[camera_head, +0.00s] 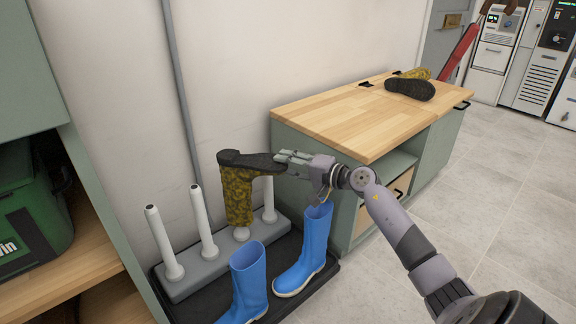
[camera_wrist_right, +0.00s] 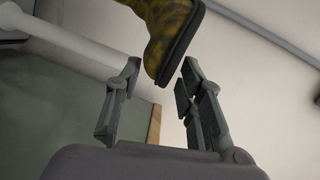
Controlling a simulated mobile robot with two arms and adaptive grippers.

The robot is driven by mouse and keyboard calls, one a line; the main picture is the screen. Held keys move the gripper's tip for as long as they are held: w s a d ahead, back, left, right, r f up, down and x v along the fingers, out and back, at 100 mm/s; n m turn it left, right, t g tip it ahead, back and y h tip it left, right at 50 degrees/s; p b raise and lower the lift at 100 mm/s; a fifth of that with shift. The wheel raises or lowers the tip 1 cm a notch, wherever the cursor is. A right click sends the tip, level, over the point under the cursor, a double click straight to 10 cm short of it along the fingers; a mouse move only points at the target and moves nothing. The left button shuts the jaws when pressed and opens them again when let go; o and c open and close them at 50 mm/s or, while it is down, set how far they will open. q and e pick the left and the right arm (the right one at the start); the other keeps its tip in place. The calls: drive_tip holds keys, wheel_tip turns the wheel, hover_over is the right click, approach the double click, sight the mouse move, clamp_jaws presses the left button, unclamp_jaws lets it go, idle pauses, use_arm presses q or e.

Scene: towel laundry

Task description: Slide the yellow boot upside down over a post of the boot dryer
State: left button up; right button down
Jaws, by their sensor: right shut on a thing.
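A yellow boot (camera_head: 238,195) with dark mottling and a black sole is upside down, sole up, at the boot dryer (camera_head: 190,285). Its shaft covers one of the dryer's white posts; only that post's round base shows just below the boot's opening. My right gripper (camera_head: 283,160) is shut on the boot at one end of its foot. In the right wrist view, part of the boot (camera_wrist_right: 168,30) shows between and beyond the fingers (camera_wrist_right: 158,92). A second yellow boot (camera_head: 408,88) lies on its side on the bench. My left gripper is out of view.
Bare posts stand left (camera_head: 163,240) and right (camera_head: 269,195) of the boot. Two blue boots (camera_head: 249,285) (camera_head: 308,248) stand upright on the black tray (camera_head: 322,270) in front. The wooden-topped bench (camera_head: 330,120) is at right, a shelf with a green box (camera_head: 35,205) at left.

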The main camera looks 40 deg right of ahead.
drive_tip(key=c, duration=1.1)
unclamp_jaws()
drive_tip(key=shift+r, duration=0.1)
drive_tip(key=shift+o, duration=0.6)
drive_tip(key=shift+s, duration=0.15)
drive_tip(key=v, duration=1.1)
drive_tip(key=shift+s+d, duration=0.2)
drive_tip(key=shift+s, duration=0.1)
